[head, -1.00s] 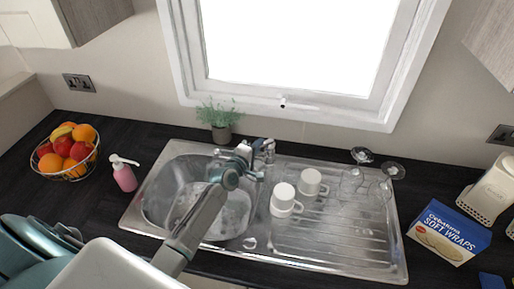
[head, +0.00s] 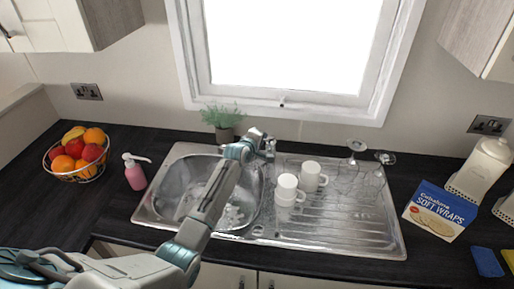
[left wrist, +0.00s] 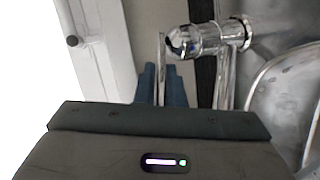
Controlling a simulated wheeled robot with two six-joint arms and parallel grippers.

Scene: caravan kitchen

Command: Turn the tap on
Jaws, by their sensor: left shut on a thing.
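The chrome tap (head: 269,150) stands at the back of the steel sink, between the bowl and the drainer. It shows close up in the left wrist view (left wrist: 205,40), with a thin upright lever (left wrist: 161,55) beside its body. My left gripper (head: 258,137) is at the top of the tap and partly hides it. In the left wrist view its blue-grey fingers (left wrist: 162,86) are shut on the lever. No running water can be made out. My right gripper is not in view.
The sink bowl (head: 170,197) holds something pale and hard to make out. White mugs (head: 287,189) and upturned glasses (head: 356,147) stand on the drainer. A potted plant (head: 223,125) stands left of the tap. A soap bottle (head: 135,174) and fruit basket (head: 76,163) are further left.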

